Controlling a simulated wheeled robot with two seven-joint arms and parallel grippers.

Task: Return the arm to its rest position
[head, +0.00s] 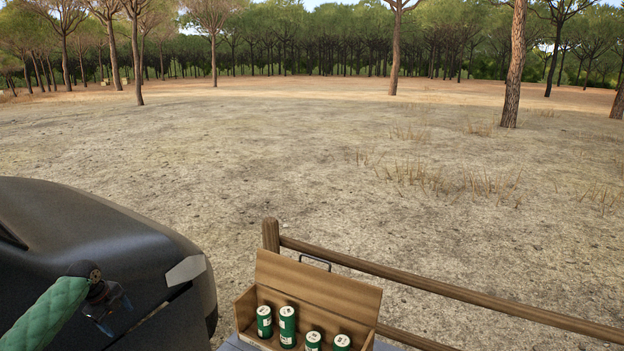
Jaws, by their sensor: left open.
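My left arm comes in at the lower left in a green quilted sleeve. Its gripper (116,316) is open, with its fingers apart and nothing between them. It shows in front of the dark vehicle body (90,235), well to the left of the cardboard box; I cannot tell whether it touches the body. My right gripper is not in view.
Open dry ground and pines lie beyond.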

